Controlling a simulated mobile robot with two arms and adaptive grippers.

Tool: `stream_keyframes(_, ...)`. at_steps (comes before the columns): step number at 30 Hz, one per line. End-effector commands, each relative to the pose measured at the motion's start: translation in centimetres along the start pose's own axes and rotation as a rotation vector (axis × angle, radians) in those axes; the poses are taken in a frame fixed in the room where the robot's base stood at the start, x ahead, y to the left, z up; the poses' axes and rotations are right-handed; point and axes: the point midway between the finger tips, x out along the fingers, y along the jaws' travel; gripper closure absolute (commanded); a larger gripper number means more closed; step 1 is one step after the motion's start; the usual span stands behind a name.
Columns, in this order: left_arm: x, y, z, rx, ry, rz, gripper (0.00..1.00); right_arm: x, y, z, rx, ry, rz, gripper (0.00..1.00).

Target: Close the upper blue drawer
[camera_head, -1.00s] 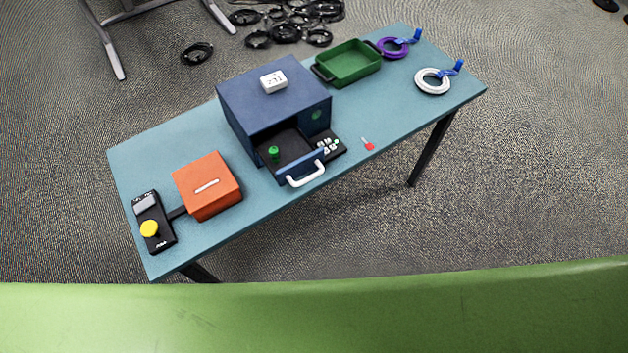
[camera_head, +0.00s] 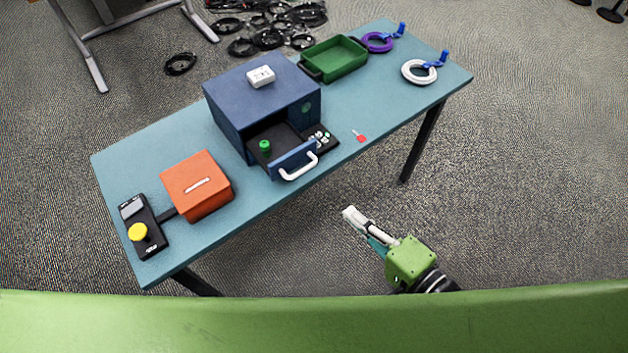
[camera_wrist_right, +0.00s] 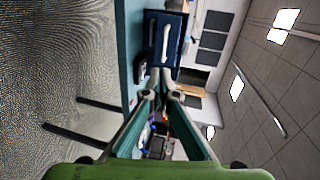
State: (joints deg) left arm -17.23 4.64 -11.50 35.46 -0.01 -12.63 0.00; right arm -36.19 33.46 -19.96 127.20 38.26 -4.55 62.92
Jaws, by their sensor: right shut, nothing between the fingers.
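The blue drawer cabinet (camera_head: 228,104) stands in the middle of the teal table. Its blue drawer (camera_head: 287,158) is pulled out toward the table's front edge, with a white handle (camera_head: 299,168) on its front. A small green-topped item (camera_head: 264,146) shows in the drawer's dark interior. My right gripper (camera_head: 353,216) is shut and empty, in front of the table and to the lower right of the handle, apart from it. In the right wrist view the fingers (camera_wrist_right: 160,95) point toward the blue cabinet (camera_wrist_right: 180,42), seen turned on its side. My left gripper is out of view.
An orange box (camera_head: 198,207) and a black control box with a yellow button (camera_head: 139,232) stand on the left. A green tray (camera_head: 335,60), purple ring (camera_head: 375,43) and white ring (camera_head: 417,74) are at right.

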Motion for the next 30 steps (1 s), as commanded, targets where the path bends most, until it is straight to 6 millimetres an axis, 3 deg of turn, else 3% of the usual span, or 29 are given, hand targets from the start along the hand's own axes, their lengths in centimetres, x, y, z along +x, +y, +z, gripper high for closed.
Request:
stream_keyframes(8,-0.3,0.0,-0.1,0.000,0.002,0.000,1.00,1.9,-1.1,0.3,0.021,-0.007,-0.018,1.00)
stream_keyframes(21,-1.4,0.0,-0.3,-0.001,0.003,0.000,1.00,10.6,-1.2,0.4,0.018,-0.008,-0.016,1.00)
stream_keyframes(30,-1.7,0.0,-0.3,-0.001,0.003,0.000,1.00,13.7,-1.1,0.4,0.018,-0.008,-0.014,1.00)
